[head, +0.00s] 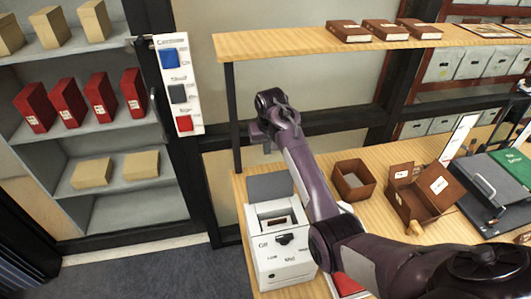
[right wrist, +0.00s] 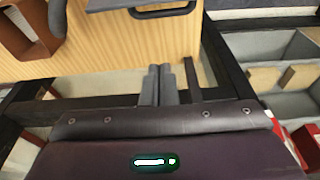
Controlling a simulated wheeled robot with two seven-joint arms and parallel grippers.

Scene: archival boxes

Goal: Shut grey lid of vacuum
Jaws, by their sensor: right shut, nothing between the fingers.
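The vacuum (head: 283,262) is a white box-like machine at the near left end of the wooden table. Its grey lid (head: 270,186) stands raised at the back, and the top opening shows. My right gripper (head: 258,132) is above and behind the lid, apart from it, with its arm reaching in from the lower right. In the right wrist view its fingers (right wrist: 157,85) are together with nothing between them. A grey panel with a dark handle at the top edge of that view looks like the lid. My left gripper is not in view.
An open brown box (head: 353,182) and a brown tray (head: 420,197) stand right of my arm. A wooden shelf (head: 280,44) with brown boxes overhangs the table's back. A switch panel (head: 178,85) and grey shelving with red boxes (head: 67,105) are at left.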

